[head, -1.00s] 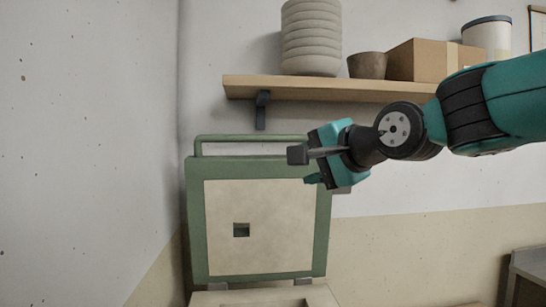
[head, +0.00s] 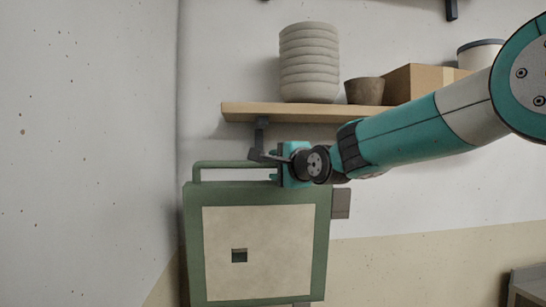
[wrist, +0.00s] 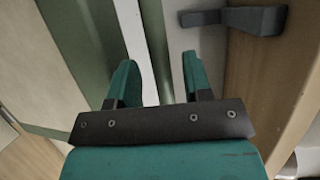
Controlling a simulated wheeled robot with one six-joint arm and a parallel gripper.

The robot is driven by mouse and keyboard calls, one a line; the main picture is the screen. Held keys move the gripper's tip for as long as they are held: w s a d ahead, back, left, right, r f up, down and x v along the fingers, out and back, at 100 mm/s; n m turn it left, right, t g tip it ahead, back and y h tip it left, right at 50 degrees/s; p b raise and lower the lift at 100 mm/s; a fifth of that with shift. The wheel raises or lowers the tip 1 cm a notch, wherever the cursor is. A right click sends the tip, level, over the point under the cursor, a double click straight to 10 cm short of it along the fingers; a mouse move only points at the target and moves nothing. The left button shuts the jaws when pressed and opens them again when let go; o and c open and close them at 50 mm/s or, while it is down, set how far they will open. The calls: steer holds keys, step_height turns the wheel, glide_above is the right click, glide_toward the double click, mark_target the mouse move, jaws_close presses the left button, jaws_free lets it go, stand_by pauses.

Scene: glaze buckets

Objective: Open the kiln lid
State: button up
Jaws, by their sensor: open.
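The kiln lid (head: 256,250) stands upright, with its green frame and cream inner face turned toward me. It also shows at the left of the wrist view (wrist: 85,45). A green bar handle (head: 225,165) runs along its top edge. My gripper (head: 274,167) is at the right end of this handle. In the wrist view its two teal fingers (wrist: 160,68) are apart, and the green handle bar (wrist: 155,38) appears to pass between them, not clamped. The handle's right end is hidden behind my gripper in the head view. The kiln body is mostly out of view.
A wooden shelf (head: 238,113) hangs just above, on a dark bracket (head: 261,136) close to my gripper. It bears stacked pale bowls (head: 308,62), a brown pot (head: 364,91), a cardboard box (head: 420,82) and a white bucket (head: 480,54). Walls stand behind and left.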

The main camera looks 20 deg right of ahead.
steer(key=shift+x, duration=1.2)
